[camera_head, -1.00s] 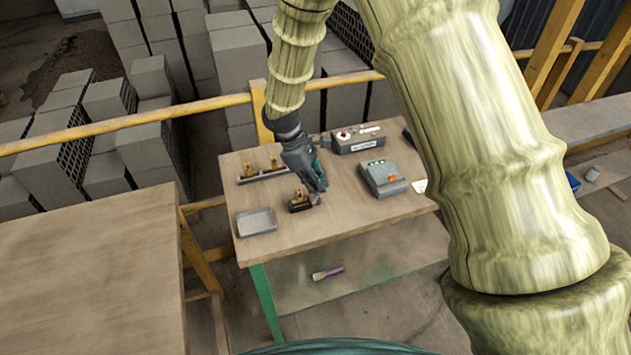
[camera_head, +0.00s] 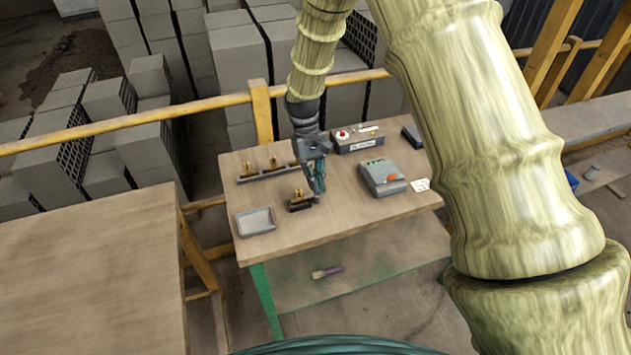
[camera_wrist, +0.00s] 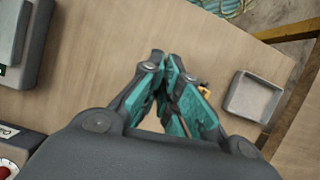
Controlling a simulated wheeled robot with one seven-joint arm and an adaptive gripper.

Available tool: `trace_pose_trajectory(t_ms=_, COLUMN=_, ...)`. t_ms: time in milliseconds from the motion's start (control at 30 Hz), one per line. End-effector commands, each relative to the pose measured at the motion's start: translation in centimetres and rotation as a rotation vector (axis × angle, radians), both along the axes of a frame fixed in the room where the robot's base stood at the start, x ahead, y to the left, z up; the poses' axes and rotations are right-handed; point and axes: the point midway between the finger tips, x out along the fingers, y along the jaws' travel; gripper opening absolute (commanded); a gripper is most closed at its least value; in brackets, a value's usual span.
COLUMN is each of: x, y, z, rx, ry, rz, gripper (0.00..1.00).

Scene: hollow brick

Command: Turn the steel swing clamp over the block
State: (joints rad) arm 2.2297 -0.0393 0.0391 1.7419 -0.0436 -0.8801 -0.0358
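My gripper (camera_head: 318,195) is over the table beside a small dark block with a brass-coloured part on top (camera_head: 299,202). In the wrist view my gripper (camera_wrist: 171,58) has its two teal fingers close together, with nothing visible between them. A bit of the brass-coloured part (camera_wrist: 204,90) shows just right of the fingers there; the rest is hidden behind them. The steel swing clamp is too small or too hidden to make out. I cannot tell whether the fingertips touch anything.
A rail with brass-coloured posts (camera_head: 266,173) lies behind the block. A shallow grey tray (camera_head: 256,222) stands at the front left. The table's front right (camera_head: 370,219) is clear.

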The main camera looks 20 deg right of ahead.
Motion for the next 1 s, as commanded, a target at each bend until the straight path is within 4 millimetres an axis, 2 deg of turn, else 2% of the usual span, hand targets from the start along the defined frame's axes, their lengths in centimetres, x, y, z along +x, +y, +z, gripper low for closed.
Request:
trace_pose_trajectory(t_ms=300, x=0.13, y=-0.04, z=0.13, rx=0.000, ry=-0.003, rz=-0.095, gripper=0.00)
trace_pose_trajectory(t_ms=767, x=0.14, y=-0.04, z=0.13, rx=0.000, ry=-0.003, rz=-0.109, gripper=0.00)
trace_pose_trajectory(t_ms=900, x=0.12, y=-0.05, z=0.12, rx=0.000, ry=-0.003, rz=-0.109, gripper=0.25)
trace_pose_trajectory(t_ms=1000, x=0.08, y=-0.04, z=0.08, rx=0.000, ry=-0.002, rz=-0.108, gripper=0.26)
